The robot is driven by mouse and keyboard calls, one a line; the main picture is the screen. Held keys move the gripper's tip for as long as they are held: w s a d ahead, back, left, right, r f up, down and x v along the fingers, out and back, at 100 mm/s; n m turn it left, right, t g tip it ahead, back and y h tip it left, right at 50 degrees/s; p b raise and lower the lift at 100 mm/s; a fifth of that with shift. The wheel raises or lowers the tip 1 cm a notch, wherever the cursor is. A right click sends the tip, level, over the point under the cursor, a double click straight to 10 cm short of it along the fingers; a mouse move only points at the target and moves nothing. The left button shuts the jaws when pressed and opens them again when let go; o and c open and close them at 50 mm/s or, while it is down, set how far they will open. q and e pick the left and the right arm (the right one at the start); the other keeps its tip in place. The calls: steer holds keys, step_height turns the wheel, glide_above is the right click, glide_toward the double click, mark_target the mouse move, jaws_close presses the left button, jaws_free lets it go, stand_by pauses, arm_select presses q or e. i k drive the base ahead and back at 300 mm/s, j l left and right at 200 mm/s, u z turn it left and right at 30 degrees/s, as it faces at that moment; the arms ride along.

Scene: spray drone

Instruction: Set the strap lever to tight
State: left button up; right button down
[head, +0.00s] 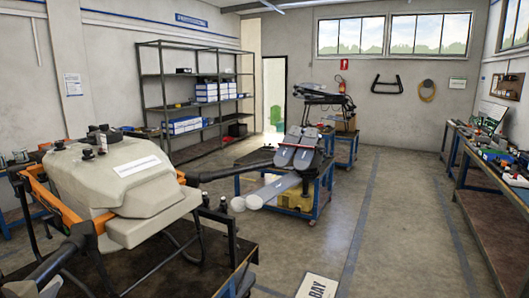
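A large spray drone (125,175) with a beige body and an orange and black frame fills the left of the head view. It sits on a dark-topped stand (190,270). A black arm tube (225,172) reaches right from its body. I cannot make out a strap or a strap lever on it, so its setting cannot be told. Neither of my grippers shows in this view.
A blue cart (322,195) with long grey and black parts (290,165) stands beyond the drone. Metal shelving (185,95) lines the back left. A cluttered workbench (500,165) runs along the right. The floor (395,230) between cart and workbench is clear.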

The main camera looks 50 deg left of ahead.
mark_target(322, 150)
steer(key=u, duration=1.25)
steer(key=i+l+u, duration=0.1)
steer(key=i+l, duration=0.65)
steer(key=i, duration=0.2)
steer(key=i+l, duration=0.8)
steer(key=i+j+u, duration=0.05)
steer(key=i, duration=0.05)
